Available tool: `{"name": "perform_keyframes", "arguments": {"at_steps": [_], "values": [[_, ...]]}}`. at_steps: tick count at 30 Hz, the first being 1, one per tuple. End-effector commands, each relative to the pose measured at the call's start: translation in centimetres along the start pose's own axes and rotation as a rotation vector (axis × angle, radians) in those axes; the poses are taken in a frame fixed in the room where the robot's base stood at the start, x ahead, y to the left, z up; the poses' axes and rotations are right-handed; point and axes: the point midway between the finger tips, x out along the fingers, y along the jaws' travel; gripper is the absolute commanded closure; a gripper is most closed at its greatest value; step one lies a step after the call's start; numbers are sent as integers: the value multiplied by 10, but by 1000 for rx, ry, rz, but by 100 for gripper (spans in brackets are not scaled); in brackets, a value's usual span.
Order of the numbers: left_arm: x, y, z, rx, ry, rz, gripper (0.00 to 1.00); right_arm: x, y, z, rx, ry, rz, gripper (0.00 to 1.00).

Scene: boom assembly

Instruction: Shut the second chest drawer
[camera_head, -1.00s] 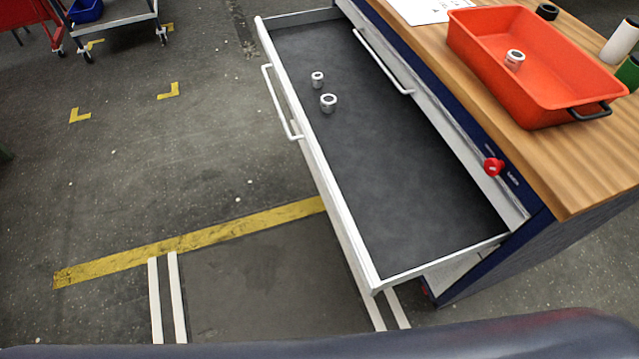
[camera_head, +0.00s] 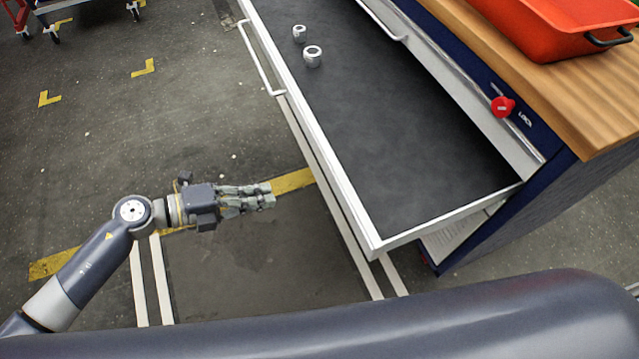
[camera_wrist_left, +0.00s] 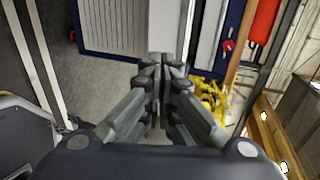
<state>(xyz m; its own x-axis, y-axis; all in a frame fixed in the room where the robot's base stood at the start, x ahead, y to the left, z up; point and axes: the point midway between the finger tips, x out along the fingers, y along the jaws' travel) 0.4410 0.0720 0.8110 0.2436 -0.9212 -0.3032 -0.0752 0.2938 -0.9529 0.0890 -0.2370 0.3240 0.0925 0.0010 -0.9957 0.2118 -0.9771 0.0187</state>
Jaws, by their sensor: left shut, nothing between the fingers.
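The open chest drawer (camera_head: 420,170) is pulled far out of the blue chest (camera_head: 540,185) in the head view. It has a white frame, a dark lining and a white bar handle (camera_head: 258,58) on its front. Two small metal rings (camera_head: 312,56) lie inside it near the far end. My left gripper (camera_head: 270,195) is shut and empty, to the left of the drawer front and apart from it. In the left wrist view the shut fingers (camera_wrist_left: 163,65) point toward the chest's white and blue panels. My right gripper is out of view.
A red lock knob (camera_head: 502,106) sits on the chest's frame. An orange bin (camera_head: 560,30) stands on the wooden top (camera_head: 570,90). The floor left of the drawer is clear, with yellow tape marks (camera_head: 145,68). A cart (camera_head: 85,8) stands at the far left.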

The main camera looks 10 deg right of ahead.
Motion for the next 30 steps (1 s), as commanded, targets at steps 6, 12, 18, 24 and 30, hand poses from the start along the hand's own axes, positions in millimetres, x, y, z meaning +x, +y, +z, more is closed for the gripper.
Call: {"name": "perform_keyframes", "arguments": {"at_steps": [6,12,18,24,30], "values": [[32,-4,0,-2,0,-7,100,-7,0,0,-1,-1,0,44],[74,-4,0,-4,0,-6,100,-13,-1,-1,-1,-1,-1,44],[110,-9,1,-3,-2,-7,100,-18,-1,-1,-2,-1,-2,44],[130,-13,1,-4,-3,-5,100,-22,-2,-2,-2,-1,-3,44],[135,-13,1,-3,-3,-3,100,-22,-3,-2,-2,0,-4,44]]}}
